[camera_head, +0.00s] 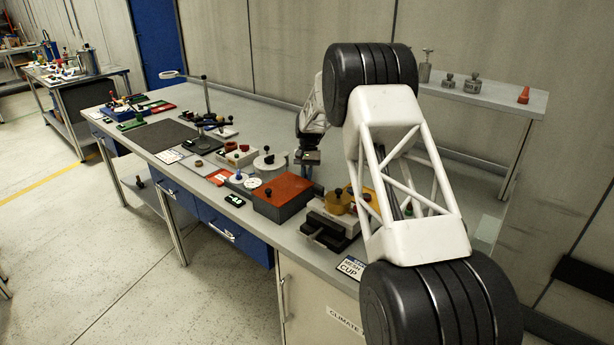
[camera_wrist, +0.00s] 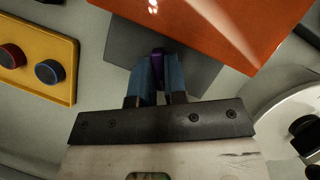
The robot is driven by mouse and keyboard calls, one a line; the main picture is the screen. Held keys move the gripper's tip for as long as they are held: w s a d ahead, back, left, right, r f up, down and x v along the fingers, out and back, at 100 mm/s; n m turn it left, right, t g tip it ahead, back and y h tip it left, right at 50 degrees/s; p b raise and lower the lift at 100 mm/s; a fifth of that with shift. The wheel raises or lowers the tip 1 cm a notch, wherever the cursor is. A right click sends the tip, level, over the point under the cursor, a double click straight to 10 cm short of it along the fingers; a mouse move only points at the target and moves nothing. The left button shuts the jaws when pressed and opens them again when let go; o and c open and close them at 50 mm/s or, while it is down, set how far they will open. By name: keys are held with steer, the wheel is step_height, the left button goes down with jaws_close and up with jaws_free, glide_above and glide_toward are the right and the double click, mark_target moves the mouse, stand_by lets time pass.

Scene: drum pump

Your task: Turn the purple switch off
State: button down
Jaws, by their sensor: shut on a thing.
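In the head view my gripper (camera_head: 302,176) points down at the bench behind the orange-topped box. The purple switch cannot be made out there.
The orange-topped box (camera_head: 283,189) stands close; its orange surface (camera_wrist: 220,22) fills the wrist view's top. A yellow panel (camera_wrist: 38,85) with red and blue knobs lies left, and a white round part (camera_wrist: 285,118) right. Several devices crowd the bench front; the bench back (camera_head: 258,110) is clearer.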

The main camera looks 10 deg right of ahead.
steer(key=shift+n+h, duration=0.5)
steer(key=shift+n, duration=0.7)
steer(key=c, duration=1.4)
jaws_free()
steer(key=shift+c, duration=0.2)
steer(key=shift+r, duration=0.1)
steer(key=v, duration=0.7)
steer(key=shift+w+r, duration=0.2)
steer(key=shift+r, duration=0.1)
